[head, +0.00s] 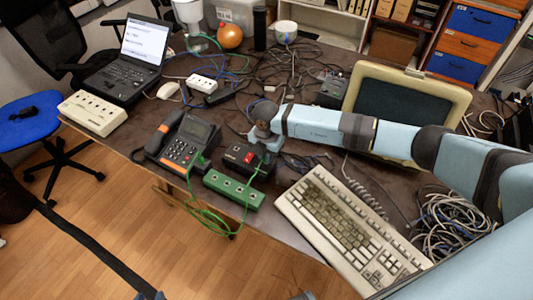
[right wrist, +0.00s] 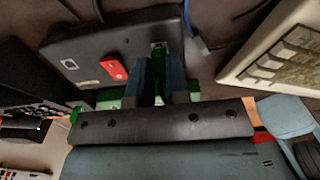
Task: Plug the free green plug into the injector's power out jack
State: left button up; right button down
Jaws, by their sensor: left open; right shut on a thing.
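The black injector box (head: 235,153) with a red switch (head: 248,157) sits near the table's front edge; in the right wrist view the box (right wrist: 100,40) fills the upper left. My right gripper (head: 268,143) is over its right side. In the right wrist view, my right gripper (right wrist: 160,78) is shut on a green plug (right wrist: 159,58), mostly hidden between the fingers. The plug's end is close to the box's edge by a small light label; I cannot tell whether it is in a jack. My left gripper is not in view.
A long green block (head: 233,189) with several sockets lies in front of the injector, with green cables looping over the table edge. A desk phone (head: 183,142) stands to the left, a beige keyboard (head: 345,225) to the right. Tangled cables (head: 450,228) lie at the right.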

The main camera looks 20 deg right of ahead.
jog(key=shift+f, duration=0.3)
jog(key=c, duration=1)
grip_release()
jog(key=shift+c, duration=0.2)
notch_tip(320, 180, up, 14)
jog(key=shift+b, duration=0.35)
jog(key=shift+f, duration=0.1)
